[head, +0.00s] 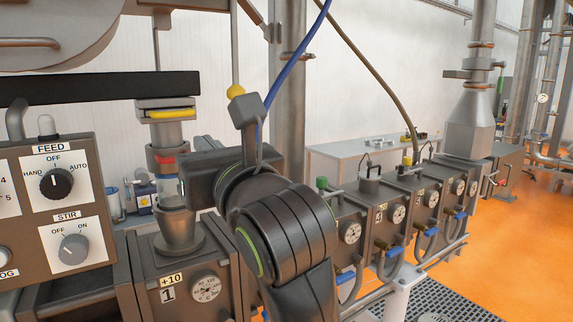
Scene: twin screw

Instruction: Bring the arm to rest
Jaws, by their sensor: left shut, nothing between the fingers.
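My left arm comes up from the bottom middle in the head view, its dark wrist with green rings large in front. My left gripper (200,184) points away to the left from the wrist, close in the picture to the feed throat (180,232) with its clear, red-banded tube (163,170). It is shut and holds nothing. Its fingertips are partly hidden, and I cannot tell whether it touches the tube. My right gripper is not in view.
A control panel (50,215) with FEED and STIR knobs stands at the left. A row of grey barrel blocks (375,225) with gauges and blue-handled hoses runs to the right. A dark horizontal bar (100,87) crosses above. The orange floor (520,240) is open at right.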

